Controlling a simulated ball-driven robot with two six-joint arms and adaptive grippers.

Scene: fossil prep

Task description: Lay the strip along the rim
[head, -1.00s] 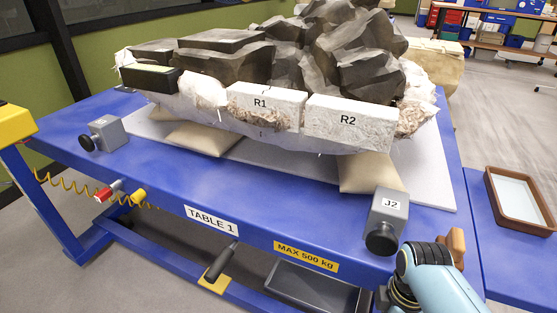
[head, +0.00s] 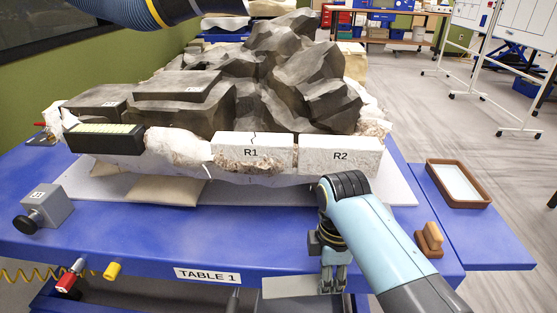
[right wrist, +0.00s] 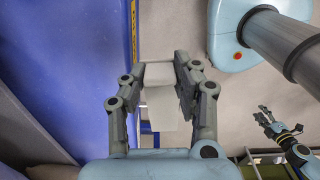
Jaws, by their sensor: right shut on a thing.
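My right gripper (head: 333,278) is low in front of the table's front edge, shut on a pale flat strip (head: 293,287). In the right wrist view the strip (right wrist: 162,98) lies between the two fingers, with floor and table edge below. The rim is the white plaster edge around the dark fossil rock (head: 290,80), with blocks R1 (head: 252,152) and R2 (head: 339,158) along its front. The strip is apart from the rim. My left arm crosses the top left of the head view. My left gripper (right wrist: 263,113) shows small in the right wrist view, its jaw state unclear.
A black tray with pale pieces (head: 105,137) sits at the rim's left. A grey jack (head: 46,207) stands at the blue table's (head: 150,240) left front. A brown tray (head: 458,184) and a tan wooden-handled object (head: 429,241) are at right.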

